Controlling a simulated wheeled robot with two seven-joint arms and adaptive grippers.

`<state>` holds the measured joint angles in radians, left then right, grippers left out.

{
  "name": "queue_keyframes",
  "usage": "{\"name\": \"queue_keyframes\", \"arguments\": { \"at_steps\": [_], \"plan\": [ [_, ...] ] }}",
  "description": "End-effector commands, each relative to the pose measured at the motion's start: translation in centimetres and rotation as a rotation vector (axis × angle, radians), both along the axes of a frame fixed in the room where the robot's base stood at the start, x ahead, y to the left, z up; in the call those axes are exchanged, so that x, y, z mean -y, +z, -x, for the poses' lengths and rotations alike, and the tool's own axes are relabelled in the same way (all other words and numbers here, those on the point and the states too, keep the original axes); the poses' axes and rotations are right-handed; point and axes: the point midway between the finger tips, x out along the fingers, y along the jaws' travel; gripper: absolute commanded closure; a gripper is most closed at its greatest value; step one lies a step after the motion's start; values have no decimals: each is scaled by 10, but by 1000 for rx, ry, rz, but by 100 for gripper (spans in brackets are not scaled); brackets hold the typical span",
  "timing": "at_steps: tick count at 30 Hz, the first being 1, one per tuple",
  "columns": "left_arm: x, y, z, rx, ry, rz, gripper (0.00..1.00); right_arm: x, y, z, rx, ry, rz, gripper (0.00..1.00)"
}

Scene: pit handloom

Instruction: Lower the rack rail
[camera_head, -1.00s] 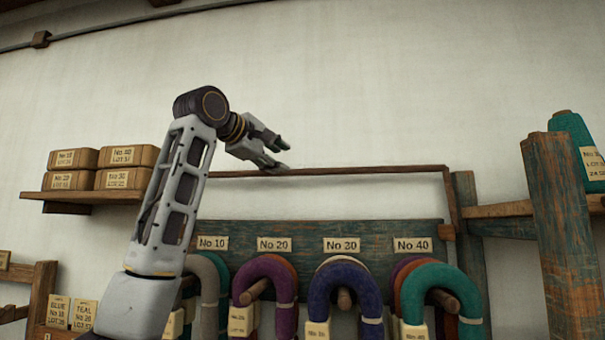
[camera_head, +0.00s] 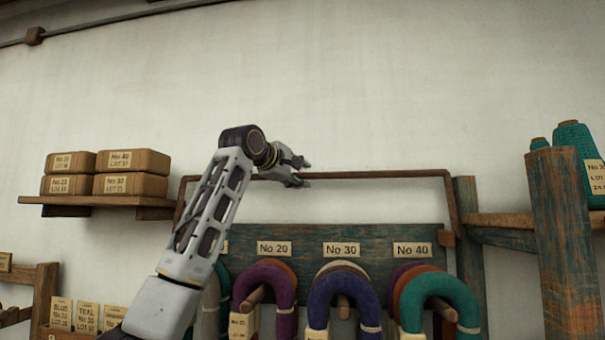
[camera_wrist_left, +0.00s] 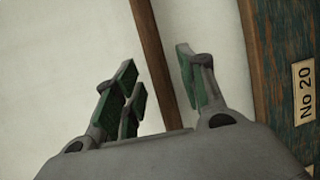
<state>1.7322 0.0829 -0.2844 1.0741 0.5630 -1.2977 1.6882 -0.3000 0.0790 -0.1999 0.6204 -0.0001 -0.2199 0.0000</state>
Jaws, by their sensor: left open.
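The rack rail (camera_head: 385,175) is a thin brown bar that runs level above the peg board, with arms bending down at both ends. In the left wrist view the rail (camera_wrist_left: 153,60) passes between the open fingers. My left gripper (camera_head: 303,173) is open at the rail, left of its middle. Its green-padded fingers also show in the left wrist view (camera_wrist_left: 160,88), on either side of the bar and not closed on it. Whether a finger touches the rail I cannot tell. My right gripper is not in view.
Below the rail, a worn blue-green board (camera_head: 310,236) carries numbered labels and pegs with coloured yarn hanks (camera_head: 345,290). Wrapped boxes (camera_head: 130,160) sit on a shelf at left. A post (camera_head: 562,240) and teal cones (camera_head: 572,145) stand at right. The wall above is clear.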

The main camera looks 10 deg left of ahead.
Motion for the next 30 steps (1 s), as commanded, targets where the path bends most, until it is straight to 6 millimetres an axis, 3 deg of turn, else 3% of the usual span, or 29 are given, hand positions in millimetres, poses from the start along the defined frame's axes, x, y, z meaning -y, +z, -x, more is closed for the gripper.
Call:
{"name": "queue_keyframes", "arguments": {
  "at_steps": [9,20,30],
  "plan": [
    [7,-2,-18,-1,0,0,59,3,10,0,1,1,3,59],
    [8,-3,-20,0,0,0,59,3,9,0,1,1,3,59],
    [8,-3,-20,0,0,0,100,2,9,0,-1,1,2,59]
  ]
}}
